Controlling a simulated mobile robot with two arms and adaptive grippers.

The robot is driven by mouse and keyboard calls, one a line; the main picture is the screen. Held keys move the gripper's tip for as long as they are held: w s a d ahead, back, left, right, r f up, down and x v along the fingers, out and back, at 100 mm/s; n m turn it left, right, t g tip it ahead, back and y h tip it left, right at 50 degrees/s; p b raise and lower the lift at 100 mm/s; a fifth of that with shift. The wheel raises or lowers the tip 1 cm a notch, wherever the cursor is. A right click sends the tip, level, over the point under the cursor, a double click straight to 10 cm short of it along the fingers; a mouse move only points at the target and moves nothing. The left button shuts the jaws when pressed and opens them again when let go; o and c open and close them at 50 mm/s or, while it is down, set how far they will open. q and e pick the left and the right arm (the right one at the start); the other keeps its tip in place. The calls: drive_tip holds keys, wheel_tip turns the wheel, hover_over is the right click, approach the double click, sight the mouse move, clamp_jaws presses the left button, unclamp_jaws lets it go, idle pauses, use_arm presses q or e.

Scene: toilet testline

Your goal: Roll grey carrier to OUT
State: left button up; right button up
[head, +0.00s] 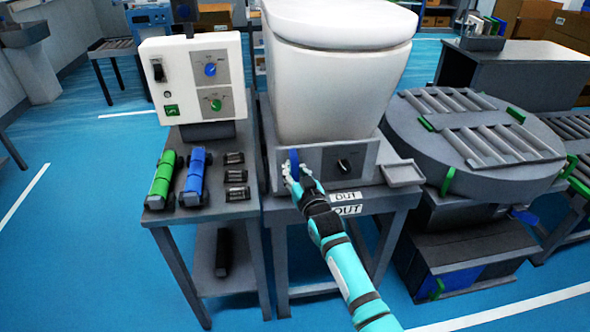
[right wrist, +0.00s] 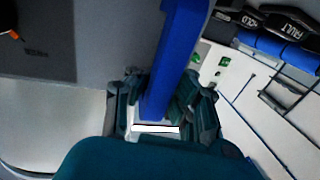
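The grey carrier (head: 325,160) rests on a grey stand with a white toilet (head: 335,90) on top. Its front panel has a blue handle (head: 293,163) at the left and a black knob. My right gripper (head: 297,172) is at this handle. In the right wrist view the blue handle (right wrist: 172,65) runs between the fingers of the right gripper (right wrist: 162,95), which appear closed against both its sides. White OUT labels (head: 347,203) are on the stand's front edge below the panel. My left gripper is not in view.
A round grey turntable (head: 480,140) with roller strips and green tabs stands right of the stand. Blue floor is free in front.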

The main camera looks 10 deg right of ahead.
drive_tip(key=o, duration=0.7)
drive_tip(key=shift+s+a+f, duration=0.15)
drive_tip(key=shift+s+a, duration=0.3)
drive_tip(key=shift+a, duration=0.1)
drive_tip(key=shift+o, duration=0.3)
drive_tip(key=shift+w, duration=0.15)
drive_tip(key=shift+d, duration=0.1)
drive_tip(key=v, duration=1.2)
